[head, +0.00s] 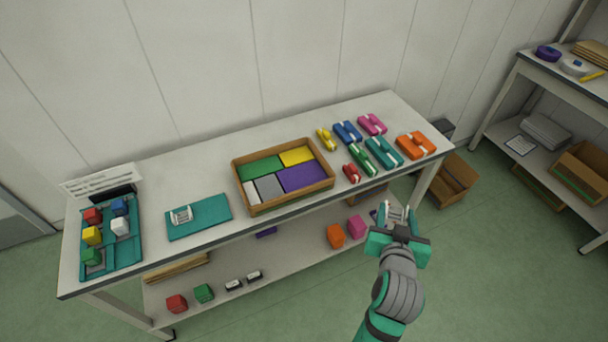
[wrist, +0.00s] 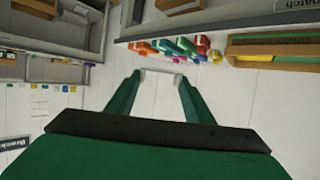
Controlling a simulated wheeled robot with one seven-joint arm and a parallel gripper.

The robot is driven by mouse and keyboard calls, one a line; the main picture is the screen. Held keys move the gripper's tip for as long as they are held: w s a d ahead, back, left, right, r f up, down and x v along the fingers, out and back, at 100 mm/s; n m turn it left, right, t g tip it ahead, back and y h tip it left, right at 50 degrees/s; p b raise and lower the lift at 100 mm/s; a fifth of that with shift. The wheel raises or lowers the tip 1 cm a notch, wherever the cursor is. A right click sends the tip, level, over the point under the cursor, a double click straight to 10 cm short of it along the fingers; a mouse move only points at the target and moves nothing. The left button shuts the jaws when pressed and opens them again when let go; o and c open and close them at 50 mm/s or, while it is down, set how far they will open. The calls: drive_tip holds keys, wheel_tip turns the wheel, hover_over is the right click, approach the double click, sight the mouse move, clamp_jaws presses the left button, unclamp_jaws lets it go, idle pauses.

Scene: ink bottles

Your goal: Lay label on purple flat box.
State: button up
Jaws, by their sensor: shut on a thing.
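The purple flat box (head: 303,177) lies at the front right of a shallow wooden tray (head: 290,201) on the table. Its top looks bare. My gripper (head: 397,212) is in front of the table's right part, well to the right of the tray and apart from it. It is shut on a small pale piece, probably the label, which also shows as a thin pale strip between the fingertips (wrist: 162,71) in the wrist view. The piece is too small to read, and the fingers partly hide it.
Green (head: 260,168), yellow (head: 297,156) and grey (head: 269,187) flat pieces share the tray. A teal mat (head: 215,223) with a small white item lies left of it. Several coloured boxes with white bands stand right. A teal tray of bottles (head: 124,262) is at far left.

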drive_tip(key=shift+a, duration=0.1)
drive_tip(key=w+a+f+n+y, duration=0.1)
drive_tip(key=w+a+f, duration=0.2)
drive_tip(key=a+f, duration=0.35)
drive_tip(key=w+a+f+n+y, duration=0.15)
drive_tip(key=a+f, duration=0.25)
drive_tip(key=f, duration=0.6)
drive_tip(key=s+a+f, duration=0.2)
drive_tip(key=a+f, duration=0.4)
drive_tip(key=f, duration=0.2)
drive_tip(key=s+a+f+y, duration=0.1)
drive_tip(key=s+a+f, duration=0.1)
drive_tip(key=a+f, duration=0.4)
wheel_tip(320, 180, down, 3)
drive_tip(key=shift+r+n+t, duration=0.2)
drive_tip(key=shift+n+t, duration=0.2)
drive_tip(key=shift+n, duration=0.05)
drive_tip(key=shift+a+y, duration=0.15)
drive_tip(key=shift+y, duration=0.1)
